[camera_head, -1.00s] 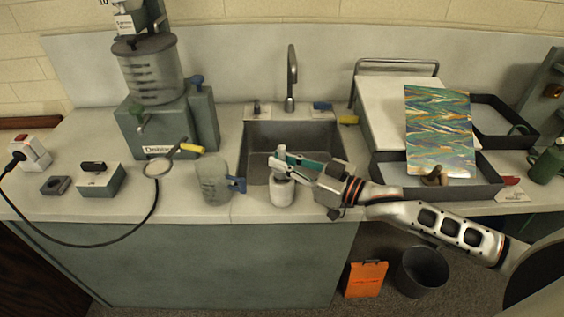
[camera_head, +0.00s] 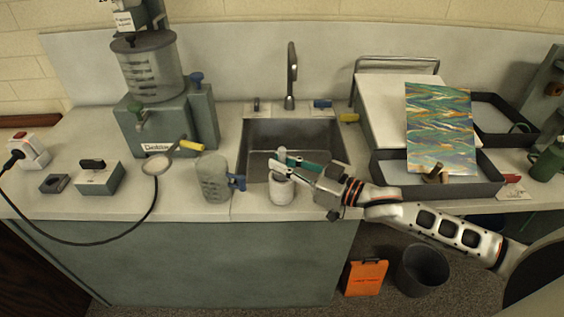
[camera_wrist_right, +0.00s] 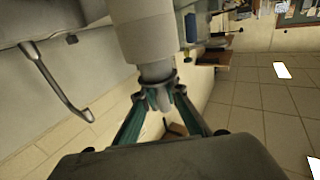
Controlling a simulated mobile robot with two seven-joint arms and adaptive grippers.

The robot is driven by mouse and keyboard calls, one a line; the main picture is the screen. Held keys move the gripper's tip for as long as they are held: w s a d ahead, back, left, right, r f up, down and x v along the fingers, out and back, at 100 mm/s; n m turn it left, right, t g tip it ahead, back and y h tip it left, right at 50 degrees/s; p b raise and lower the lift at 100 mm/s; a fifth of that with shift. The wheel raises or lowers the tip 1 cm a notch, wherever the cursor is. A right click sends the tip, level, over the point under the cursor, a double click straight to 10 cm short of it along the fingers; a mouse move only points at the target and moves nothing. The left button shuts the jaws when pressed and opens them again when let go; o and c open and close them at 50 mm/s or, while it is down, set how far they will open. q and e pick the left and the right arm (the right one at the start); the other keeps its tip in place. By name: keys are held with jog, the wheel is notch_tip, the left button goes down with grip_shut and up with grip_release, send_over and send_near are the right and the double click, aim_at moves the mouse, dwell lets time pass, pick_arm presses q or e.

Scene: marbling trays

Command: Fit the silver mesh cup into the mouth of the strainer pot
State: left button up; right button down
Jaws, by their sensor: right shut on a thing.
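The strainer pot (camera_head: 282,192), a small pale cylinder, stands upright on the counter's front strip before the sink. My right gripper (camera_head: 279,162) reaches in from the right just above its mouth. In the right wrist view my gripper (camera_wrist_right: 160,98) is shut on the narrow grey silver mesh cup (camera_wrist_right: 157,71). The cup is in line with the wider pale pot (camera_wrist_right: 147,38) and meets its mouth. The fingers hide part of the cup, and I cannot tell how deep it sits. My left gripper is not in view.
A grey translucent jug (camera_head: 214,181) with a blue clamp stands close left of the pot. The sink basin (camera_head: 292,135) lies behind. A dark tray (camera_head: 395,182) with a marbled sheet (camera_head: 440,125) is at right. A yellow-handled strainer (camera_head: 157,165) is further left.

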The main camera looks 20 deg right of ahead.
jog(key=shift+f+b, duration=0.6)
jog(key=shift+f, duration=0.75)
jog(key=c, duration=2)
grip_release()
jog(key=shift+o, duration=0.2)
jog(key=v, duration=1.2)
